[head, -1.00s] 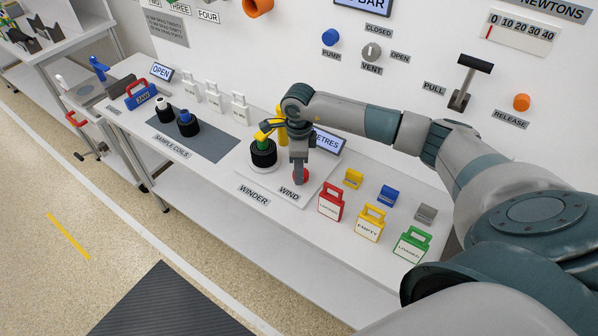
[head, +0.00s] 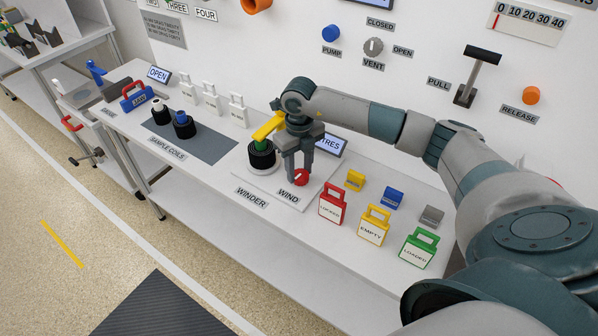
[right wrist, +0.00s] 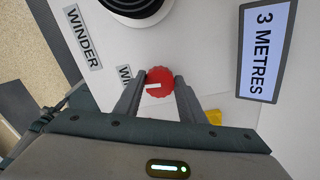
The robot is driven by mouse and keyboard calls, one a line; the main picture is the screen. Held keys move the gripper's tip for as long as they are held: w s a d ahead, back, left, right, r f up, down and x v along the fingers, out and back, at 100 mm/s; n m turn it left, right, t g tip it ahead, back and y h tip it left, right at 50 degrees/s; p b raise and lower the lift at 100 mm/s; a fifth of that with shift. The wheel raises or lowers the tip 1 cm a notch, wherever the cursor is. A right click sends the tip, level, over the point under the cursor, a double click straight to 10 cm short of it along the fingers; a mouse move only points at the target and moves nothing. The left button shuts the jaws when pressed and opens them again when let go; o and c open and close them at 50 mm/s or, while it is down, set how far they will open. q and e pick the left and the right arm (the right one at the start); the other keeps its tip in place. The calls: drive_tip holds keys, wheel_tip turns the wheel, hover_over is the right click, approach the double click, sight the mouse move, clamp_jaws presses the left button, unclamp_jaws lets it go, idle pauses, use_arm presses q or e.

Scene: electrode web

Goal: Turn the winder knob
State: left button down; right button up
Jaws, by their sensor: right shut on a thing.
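The red winder knob (head: 301,177) sits on the white winder plate by the WIND label (head: 289,197). My right gripper (head: 298,178) reaches down over it. In the right wrist view the red knob (right wrist: 160,82) lies between the two fingertips of my right gripper (right wrist: 162,80), which are shut on it from both sides. A white mark on the knob points left there. The black coil (head: 262,155) with a green core stands on the winder beside the knob, under a yellow arm (head: 268,127). The display (right wrist: 266,50) reads 3 METRES. My left gripper is not in view.
Red, yellow and green tags (head: 374,225) stand to the right of the winder, with small yellow, blue and grey blocks (head: 393,198) behind them. Sample coils (head: 184,125) stand on a grey mat at left. The wall panel rises behind the bench.

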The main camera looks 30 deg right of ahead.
drive_tip(key=m, duration=0.3)
drive_tip(key=shift+d+b, duration=0.1)
drive_tip(key=shift+b, duration=0.25)
drive_tip(key=shift+r+m, duration=0.1)
drive_tip(key=shift+m, duration=0.7)
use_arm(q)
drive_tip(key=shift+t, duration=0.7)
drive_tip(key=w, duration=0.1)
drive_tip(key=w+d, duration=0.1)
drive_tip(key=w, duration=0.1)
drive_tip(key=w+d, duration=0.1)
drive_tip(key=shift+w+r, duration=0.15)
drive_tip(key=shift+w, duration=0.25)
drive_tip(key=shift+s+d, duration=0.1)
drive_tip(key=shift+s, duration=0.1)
